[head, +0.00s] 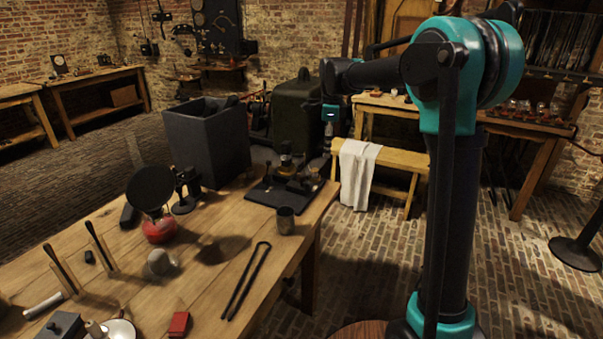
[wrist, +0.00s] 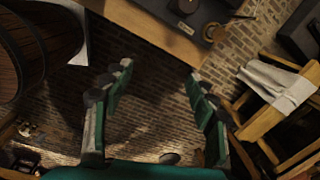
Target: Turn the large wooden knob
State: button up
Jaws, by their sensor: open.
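A small device on a flat black base (head: 262,196) stands near the far right corner of the wooden table. A round brownish part that looks like the wooden knob (head: 286,160) sits on top of it. In the wrist view the device's dark base (wrist: 212,14) shows at the top edge, and part of a round knob (wrist: 184,6) is cut off there. My gripper (wrist: 158,82) is open and empty, its fingers spread over the brick floor beyond the table edge. In the head view my gripper (head: 329,132) hangs just right of the device, higher than it and apart from it.
A metal cup (head: 285,220) and black tongs (head: 247,280) are near the device on the table. A dark open box (head: 207,138) and dark green case (head: 296,112) stand behind. A bench with a white cloth (head: 357,172) stands to the right. Brick floor lies clear between.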

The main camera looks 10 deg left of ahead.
aim_at(302, 174)
jog(key=w+a+r+m+g, duration=0.1)
jog(key=w+a+m, duration=0.2)
jog(key=a, duration=0.2)
jog(key=w+a+r+m, duration=0.2)
jog(key=a+m, duration=0.1)
jog(key=a, duration=0.1)
notch_tip(302, 174, down, 17)
jog(key=shift+a+f, duration=0.1)
jog(key=shift+a, duration=0.05)
jog(key=shift+c, duration=0.3)
jog(key=c, duration=1.1)
jog(key=shift+n, duration=0.3)
